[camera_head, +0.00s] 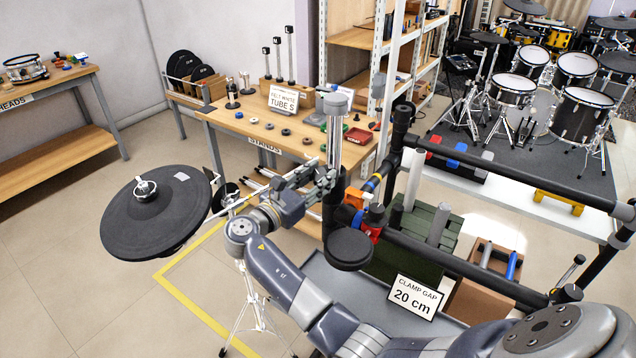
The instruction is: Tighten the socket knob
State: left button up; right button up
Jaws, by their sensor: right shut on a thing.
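My right gripper (324,180) reaches in from the lower right and is shut at the foot of an upright silver tube (335,135). The tube has a grey cap (335,103) and stands in a black socket (331,220) beside the black rail. The socket knob seems to be between my fingertips; the fingers hide it, so its shape and turn cannot be made out. My left gripper is not in view.
Black rack rails (470,265) run close on the right. A round black pad (348,250) lies near my forearm, and a large cymbal pad (155,218) stands at left. A sign reading "CLAMP GAP 20 cm" (413,297) is in front. A wooden bench (225,118) stands behind.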

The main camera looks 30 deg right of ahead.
jog(key=shift+w+m+g+b, duration=0.15)
jog(key=shift+m+g+b, duration=0.95)
jog(key=shift+m+g, duration=0.9)
jog(key=shift+m, duration=0.4)
jog(key=o, duration=1.1)
jog(key=shift+c, duration=0.2)
jog(key=shift+r+t, duration=0.15)
jog(key=shift+t, duration=0.15)
notch_tip(320, 180, up, 10)
jog(key=shift+f, duration=0.1)
